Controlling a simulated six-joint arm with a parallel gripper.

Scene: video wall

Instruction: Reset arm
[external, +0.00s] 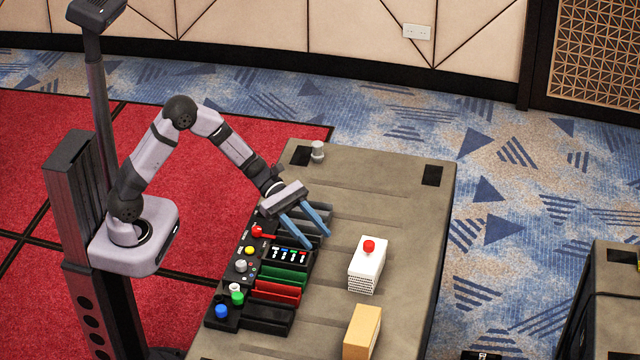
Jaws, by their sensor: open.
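My gripper (317,231) has two blue fingers spread apart, with nothing between them. It reaches out over the table (400,215), just above the far end of a black control panel (222,290). The arm is bent, with its elbow raised high. The panel carries several coloured knobs and buttons, among them a red lever (263,233), a yellow button (250,250), a green knob (237,297) and a blue knob (221,311). Beside them are a block of small coloured sliders (289,254) and green, red and black slotted trays. The fingers partly hide the panel's far end.
A white box with a red button (369,246) stands right of the gripper. A tan block (362,332) stands nearer the front. A small grey cylinder (317,150) stands at the table's far edge. Another dark case (612,300) stands at right.

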